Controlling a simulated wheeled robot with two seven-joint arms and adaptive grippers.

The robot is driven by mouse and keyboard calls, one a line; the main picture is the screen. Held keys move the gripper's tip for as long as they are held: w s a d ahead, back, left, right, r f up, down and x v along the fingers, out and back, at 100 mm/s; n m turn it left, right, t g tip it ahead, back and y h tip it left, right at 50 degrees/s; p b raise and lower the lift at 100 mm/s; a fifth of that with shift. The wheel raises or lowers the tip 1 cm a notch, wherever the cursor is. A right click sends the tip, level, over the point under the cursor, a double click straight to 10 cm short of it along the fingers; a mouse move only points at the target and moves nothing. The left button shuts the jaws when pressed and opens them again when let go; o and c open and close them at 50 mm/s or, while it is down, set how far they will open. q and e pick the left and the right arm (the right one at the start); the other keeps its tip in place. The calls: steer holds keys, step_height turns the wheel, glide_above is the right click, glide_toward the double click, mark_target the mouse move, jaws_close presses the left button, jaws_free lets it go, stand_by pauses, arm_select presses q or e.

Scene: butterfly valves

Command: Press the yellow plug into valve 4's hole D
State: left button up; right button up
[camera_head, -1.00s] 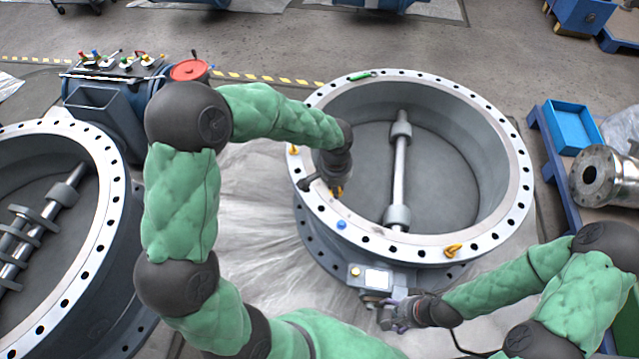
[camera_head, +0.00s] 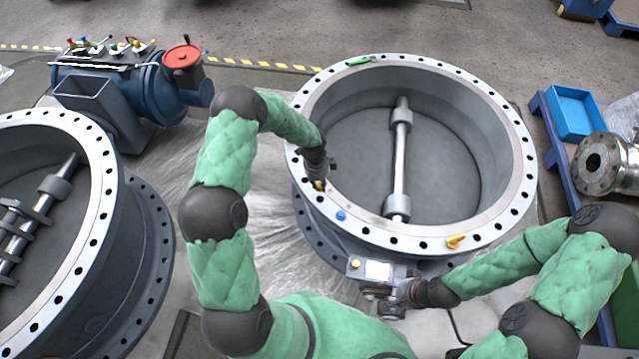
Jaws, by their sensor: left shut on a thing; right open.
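The large round valve (camera_head: 515,205) on the right has a pale flange ring with many dark holes; no number or hole letter is legible. My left gripper (camera_head: 319,184) is over the left part of this ring, pointing down. It is shut on a small yellow plug (camera_head: 319,186), mostly hidden by the fingers. I cannot tell whether the plug is in a hole or just above one. My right gripper (camera_head: 388,306) is open and low in front of the valve, by the small box on its front side.
A blue plug (camera_head: 341,215), a yellow piece (camera_head: 455,241) and a green tool (camera_head: 359,61) are on the ring. Another valve (camera_head: 72,275) stands at left. A blue machine with a red handwheel (camera_head: 183,57) is behind it. A blue tray (camera_head: 574,112) is at right.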

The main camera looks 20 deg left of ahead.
arm_select(q)
steer(key=b, duration=0.4)
glide_above(319, 195)
steer(key=s, duration=0.2)
step_height(319, 195, down, 6)
steer(key=shift+w+d, duration=0.2)
steer(key=shift+d, duration=0.25)
steer(key=shift+f+b, duration=0.85)
steer(key=shift+f, duration=0.35)
stand_by(1.5)
steer(key=shift+f, duration=0.1)
steer(key=o, duration=0.9)
steer(key=o, duration=0.5)
